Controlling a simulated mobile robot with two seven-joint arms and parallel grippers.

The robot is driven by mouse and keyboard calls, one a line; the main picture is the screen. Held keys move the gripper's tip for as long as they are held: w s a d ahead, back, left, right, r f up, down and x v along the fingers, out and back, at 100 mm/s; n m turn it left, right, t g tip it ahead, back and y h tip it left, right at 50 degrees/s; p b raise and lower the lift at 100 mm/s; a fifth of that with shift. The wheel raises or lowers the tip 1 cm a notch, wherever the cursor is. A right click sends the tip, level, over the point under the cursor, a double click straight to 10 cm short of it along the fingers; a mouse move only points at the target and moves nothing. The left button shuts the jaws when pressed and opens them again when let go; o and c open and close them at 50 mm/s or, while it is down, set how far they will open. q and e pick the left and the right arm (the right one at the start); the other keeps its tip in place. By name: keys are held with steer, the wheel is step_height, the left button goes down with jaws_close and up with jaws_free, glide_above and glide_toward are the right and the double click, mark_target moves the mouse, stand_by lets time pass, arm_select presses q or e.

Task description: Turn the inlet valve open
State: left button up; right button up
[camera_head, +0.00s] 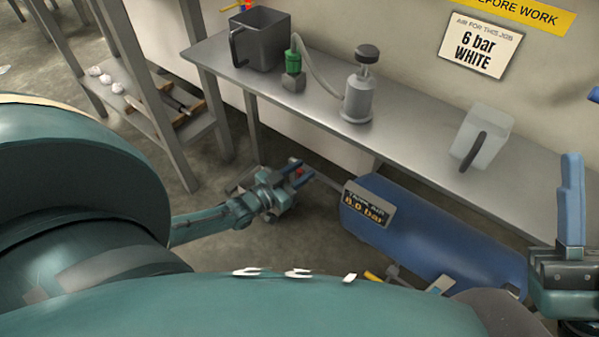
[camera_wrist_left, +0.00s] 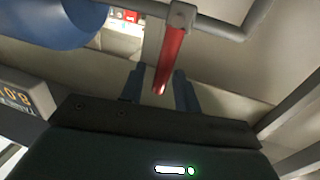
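The inlet valve's red lever (camera_wrist_left: 171,55) hangs from a grey pipe fitting (camera_wrist_left: 181,16) in the left wrist view. A bit of its red (camera_head: 299,172) shows in the head view. My left gripper (camera_head: 297,180) is beside the left end of the blue tank (camera_head: 440,240). In the left wrist view its blue fingers (camera_wrist_left: 159,90) stand apart, with the lever's free end between them and gaps on both sides. My right gripper (camera_head: 571,205) is at the right edge of the head view; one blue finger shows clearly, and its opening cannot be told.
A sign (camera_head: 480,45) reads 6 bar WHITE. The tank carries a bar display (camera_head: 367,206). A shelf rack stands left.

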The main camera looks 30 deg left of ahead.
arm_select(q)
steer(key=shift+c, duration=0.3)
jaws_close()
